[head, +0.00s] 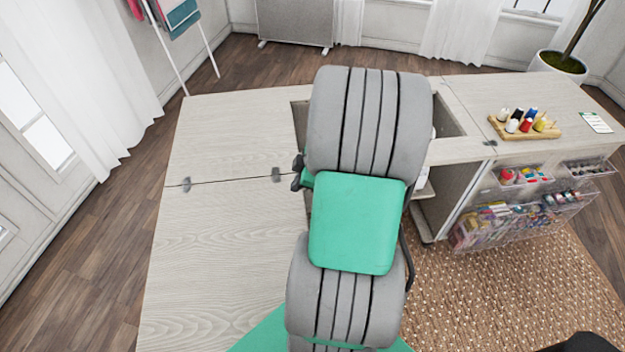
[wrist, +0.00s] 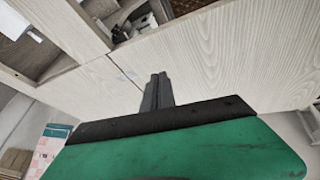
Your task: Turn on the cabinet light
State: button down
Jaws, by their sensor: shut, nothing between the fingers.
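The sewing cabinet (head: 215,245) has a pale wood top with a recessed opening (head: 447,120) near its middle. My grey and green arm covers much of this opening in the head view. In the wrist view the pale cabinet panels (wrist: 225,65) fill much of the picture. My gripper (wrist: 157,82) is shut and empty, its fingers in front of these panels near a seam. I cannot tell whether the fingers touch the wood. I cannot make out a cabinet light or its switch in either view.
A wooden rack of thread spools (head: 525,124) stands on the right of the top. Clear bins (head: 525,218) hang below it. A compartment with small items (wrist: 130,18) shows at the top of the wrist view. The left of the top is bare.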

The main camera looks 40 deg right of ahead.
jog(key=s+d+f+n+t, duration=0.2)
jog(key=s+d+f, duration=0.3)
jog(key=d, duration=0.4)
jog(key=shift+p, duration=0.35)
jog(key=shift+d+f, duration=0.1)
jog(key=w+f+p, duration=0.2)
jog(key=w+f, duration=0.6)
jog(key=w, duration=0.1)
jog(key=shift+w+d+p, duration=0.25)
jog(key=shift+d+p, duration=0.1)
jog(key=shift+p, duration=0.05)
